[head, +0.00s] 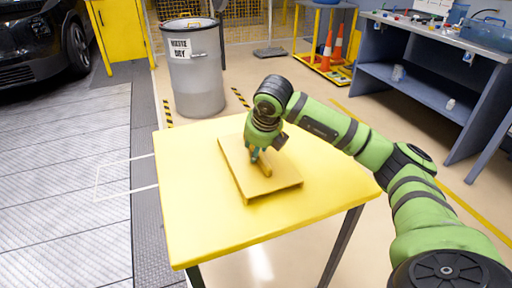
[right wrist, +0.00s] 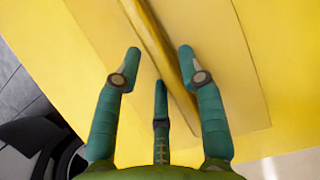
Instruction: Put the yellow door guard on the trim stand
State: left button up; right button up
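A flat yellow-tan board (head: 276,184), which looks like the trim stand, lies on the yellow table. A narrow yellow bar (head: 265,169), which looks like the door guard, runs along the middle of the board. The bar (right wrist: 165,45) and the board (right wrist: 215,60) also show in the right wrist view. My right gripper (head: 258,155) is low over the bar. In the right wrist view its fingers (right wrist: 160,62) are spread, with the bar between and beyond the tips and no clear grip on it. My left gripper is not in view.
The yellow table (head: 200,220) is otherwise clear around the board. A grey waste bin (head: 195,75) stands behind it. A blue-grey workbench (head: 430,70) with small items is at the right, near a yellow cart with orange cones (head: 326,50). A dark car (head: 45,45) is at the far left.

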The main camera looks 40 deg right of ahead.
jog(key=shift+r, duration=0.1)
jog(key=v, duration=1.2)
